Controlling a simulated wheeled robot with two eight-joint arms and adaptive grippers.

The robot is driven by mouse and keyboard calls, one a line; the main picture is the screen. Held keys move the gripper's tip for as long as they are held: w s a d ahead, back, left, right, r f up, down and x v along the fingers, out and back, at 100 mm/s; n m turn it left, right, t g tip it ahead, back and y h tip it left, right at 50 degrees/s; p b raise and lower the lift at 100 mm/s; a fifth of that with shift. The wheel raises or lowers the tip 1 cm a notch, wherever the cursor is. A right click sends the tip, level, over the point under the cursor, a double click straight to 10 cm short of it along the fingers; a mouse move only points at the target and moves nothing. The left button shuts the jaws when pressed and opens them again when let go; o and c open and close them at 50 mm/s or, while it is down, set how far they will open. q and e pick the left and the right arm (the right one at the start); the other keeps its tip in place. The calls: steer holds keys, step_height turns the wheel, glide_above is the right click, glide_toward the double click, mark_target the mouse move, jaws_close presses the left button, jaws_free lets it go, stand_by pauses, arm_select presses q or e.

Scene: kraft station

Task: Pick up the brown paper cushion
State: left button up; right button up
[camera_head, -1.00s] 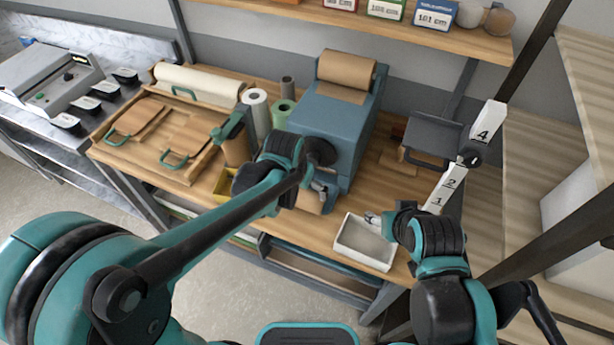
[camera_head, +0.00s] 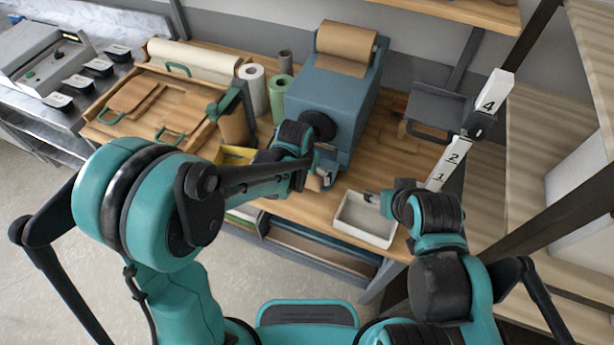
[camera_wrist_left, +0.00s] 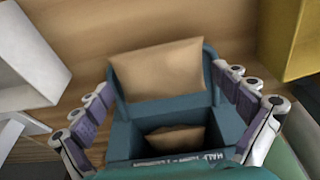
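The brown paper cushion (camera_wrist_left: 160,70) lies at the mouth of the blue-grey machine, within its raised teal rim (camera_wrist_left: 125,88), in the left wrist view. More brown paper (camera_wrist_left: 175,140) shows in the machine's slot. In that view my left gripper (camera_wrist_left: 165,100) is open, its fingers spread to either side of the cushion with gaps; contact is not visible. In the head view my left gripper (camera_head: 326,172) is at the front of the machine (camera_head: 335,105) and mostly hides the cushion. My right gripper (camera_head: 372,196) is by the white tray; its fingers are too small to judge.
The white tray (camera_head: 345,222) stands right of the machine at the table's front edge. A yellow bin (camera_head: 232,156) stands to its left, with paper rolls (camera_head: 252,90) behind. A brown paper roll (camera_head: 346,40) sits on top of the machine. Numbered white blocks (camera_head: 490,100) stand at right.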

arm_select(q)
steer(key=shift+c, duration=1.2)
steer(key=shift+r, duration=0.6)
step_height(320, 180, up, 3)
steer(key=shift+f+p, duration=0.1)
steer(key=shift+p, duration=0.7)
steer(key=s+d+r+p, duration=0.3)
steer(key=s+r+p, duration=0.2)
steer(key=s+r, duration=0.5)
steer(key=shift+s+d+r+p, duration=0.25)
steer(key=shift+s+p, duration=0.05)
steer(key=shift+s, duration=0.25)
